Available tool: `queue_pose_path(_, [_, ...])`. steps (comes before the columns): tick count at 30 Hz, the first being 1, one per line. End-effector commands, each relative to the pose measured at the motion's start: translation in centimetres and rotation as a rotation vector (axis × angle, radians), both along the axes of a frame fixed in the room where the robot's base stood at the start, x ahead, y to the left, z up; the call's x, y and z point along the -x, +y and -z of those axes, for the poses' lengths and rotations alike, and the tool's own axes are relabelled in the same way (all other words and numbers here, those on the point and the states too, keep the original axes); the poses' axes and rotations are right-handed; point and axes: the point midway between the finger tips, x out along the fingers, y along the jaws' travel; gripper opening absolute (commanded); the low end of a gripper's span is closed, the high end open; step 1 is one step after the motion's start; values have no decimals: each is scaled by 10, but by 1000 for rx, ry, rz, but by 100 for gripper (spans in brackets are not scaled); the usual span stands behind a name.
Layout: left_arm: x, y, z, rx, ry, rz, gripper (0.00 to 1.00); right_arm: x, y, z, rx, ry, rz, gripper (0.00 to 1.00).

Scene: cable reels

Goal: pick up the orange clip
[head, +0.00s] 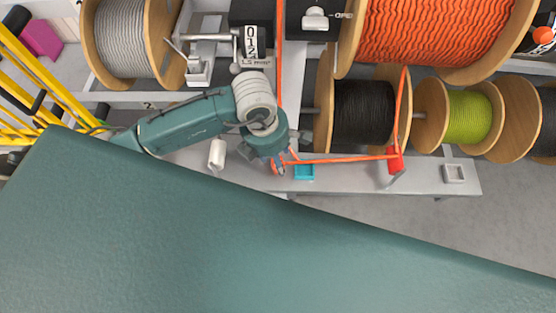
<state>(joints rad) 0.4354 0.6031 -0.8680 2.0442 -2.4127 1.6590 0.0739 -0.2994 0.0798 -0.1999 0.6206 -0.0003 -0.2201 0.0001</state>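My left gripper (279,163) is at the end of the teal arm coming in from the left, low over the grey bench shelf. Small orange pieces (275,168) show right at its fingertips. I cannot tell whether they are the orange clip or part of the orange cable. The orange cable (340,160) runs from beside the fingertips right to a red guide block (394,162). The gripper is small and partly hidden by its own wrist, so its opening is unclear. A cyan square tray (304,177) lies just right of it. My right gripper is not in view.
A white cylinder (217,154) stands left of the gripper. An empty white square holder (454,173) is on the shelf's right end. Reels of grey (134,37), orange (430,35), black (363,112) and green cable (469,117) crowd the back. A yellow ladder (40,72) is at left.

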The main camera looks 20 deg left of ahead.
Motion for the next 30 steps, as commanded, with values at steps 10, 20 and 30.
queue_pose_path(10, [-3,-2,17,0,-4,0,47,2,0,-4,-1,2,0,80])
queue_pose_path(20, [-3,-2,16,0,-4,0,0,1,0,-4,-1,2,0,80])
queue_pose_path(30, [-4,-2,11,1,-6,-1,0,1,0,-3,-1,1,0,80])
